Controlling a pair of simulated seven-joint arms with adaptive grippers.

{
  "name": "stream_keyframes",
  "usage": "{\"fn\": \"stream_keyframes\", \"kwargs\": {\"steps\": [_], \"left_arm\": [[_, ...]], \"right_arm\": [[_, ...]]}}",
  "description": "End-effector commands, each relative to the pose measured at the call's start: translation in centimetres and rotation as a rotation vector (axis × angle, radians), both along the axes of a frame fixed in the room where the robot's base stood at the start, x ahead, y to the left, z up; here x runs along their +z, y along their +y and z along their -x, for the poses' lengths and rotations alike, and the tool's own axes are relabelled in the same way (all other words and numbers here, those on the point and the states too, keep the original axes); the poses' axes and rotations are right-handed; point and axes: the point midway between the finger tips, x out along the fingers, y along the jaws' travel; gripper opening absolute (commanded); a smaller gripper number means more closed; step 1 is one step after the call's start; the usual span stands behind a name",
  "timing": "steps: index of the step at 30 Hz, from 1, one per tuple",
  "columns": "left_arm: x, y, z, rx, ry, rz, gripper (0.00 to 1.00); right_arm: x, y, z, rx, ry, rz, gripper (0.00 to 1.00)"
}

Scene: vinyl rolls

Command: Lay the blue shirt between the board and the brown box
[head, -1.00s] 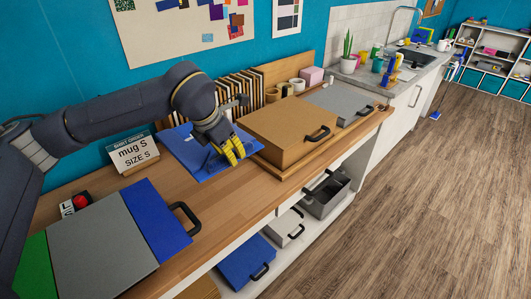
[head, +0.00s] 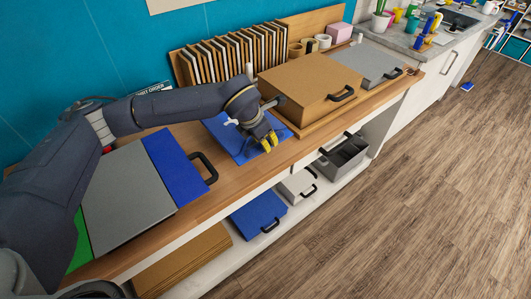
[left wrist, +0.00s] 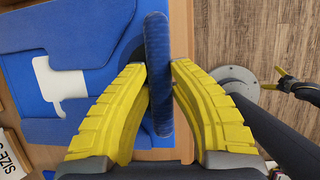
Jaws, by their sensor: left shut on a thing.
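The blue shirt (head: 222,132) lies mostly flat on the wooden counter, left of the brown box (head: 305,88). The left wrist view shows a white print on the shirt (left wrist: 22,65). My left gripper (head: 268,143) is at the shirt's front right part, near the brown box's front corner. Its yellow fingers (left wrist: 159,85) are shut on a raised blue fold of the shirt. The order board (head: 153,88) stands at the back left, mostly hidden behind my left arm. A small dark part with yellow tips, seemingly my right gripper (left wrist: 287,80), shows at the right of the left wrist view.
Upright boards in a rack (head: 230,55) stand behind the shirt. A grey box (head: 362,65) is beyond the brown box. Boxes sit on the shelf below.

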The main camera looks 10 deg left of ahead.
Motion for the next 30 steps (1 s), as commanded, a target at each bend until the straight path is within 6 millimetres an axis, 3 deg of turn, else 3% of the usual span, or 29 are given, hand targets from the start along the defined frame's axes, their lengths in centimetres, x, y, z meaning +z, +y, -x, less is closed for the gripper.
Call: {"fn": "stream_keyframes", "kwargs": {"steps": [13,21,30], "left_arm": [[-2.6,0.0,0.0,0.0,0.0,0.0,0.0],[-5.8,0.0,0.0,0.001,0.001,0.0,0.0],[-6.0,0.0,0.0,0.0,-0.001,0.001,0.0]], "right_arm": [[0.0,0.4,0.3,-0.002,0.003,-0.003,1.0],[0.0,0.8,0.3,-0.003,0.003,-0.008,1.0],[0.0,0.6,0.3,-0.002,0.004,-0.005,1.0]]}}
